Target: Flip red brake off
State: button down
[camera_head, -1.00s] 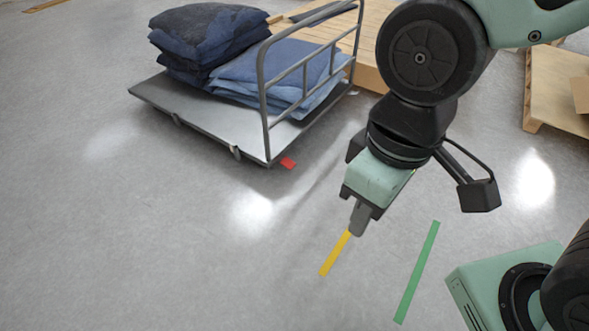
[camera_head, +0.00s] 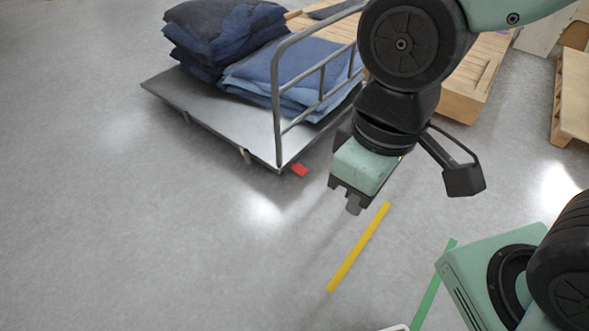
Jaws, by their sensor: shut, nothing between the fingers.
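The red brake (camera_head: 299,170) is a small red pedal low at the near right corner of a grey platform cart (camera_head: 207,108), just above the floor. My gripper (camera_head: 353,208) is shut and empty. It points down and shows to the right of and below the red brake in the picture, apart from it. The brake is in clear view, but its tilt is too small to tell.
Dark and blue folded fabric stacks (camera_head: 290,78) lie on the cart. Its metal handle rail (camera_head: 276,98) rises beside my arm. Wooden pallets (camera_head: 468,84) stand behind. A yellow floor strip (camera_head: 358,247) and a green one (camera_head: 430,296) mark the floor. Open floor lies left and in front.

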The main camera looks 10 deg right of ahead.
aim_at(298, 168)
jog(key=i+l+u, duration=0.3)
jog(key=i+l, duration=0.15)
jog(key=i+l+u, duration=0.3)
jog(key=i+l, duration=0.3)
